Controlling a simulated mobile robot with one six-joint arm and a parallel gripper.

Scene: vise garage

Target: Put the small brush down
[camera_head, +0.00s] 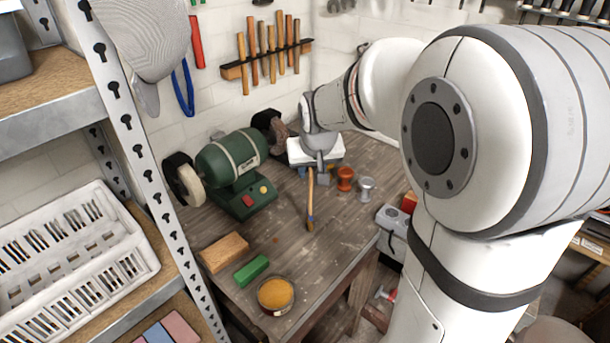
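The small brush (310,202) has a slim wooden handle, a blue band near its lower end and a dark tip. It shows over the wooden workbench (340,240), handle end toward my gripper. My gripper (313,177) is at the upper end of the handle, pointing down over the back of the bench. Grey finger parts show on either side of the handle end. Whether they touch the handle is too small to tell. I cannot tell whether the brush rests on the bench or hangs just above it.
A green bench grinder (232,165) stands left of the brush. Red (345,178) and silver (366,188) spool-shaped pieces stand to the right. A wooden block (224,252), green block (251,270) and round orange-topped tin (275,295) lie nearer. Bare bench shows around the brush's lower end.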

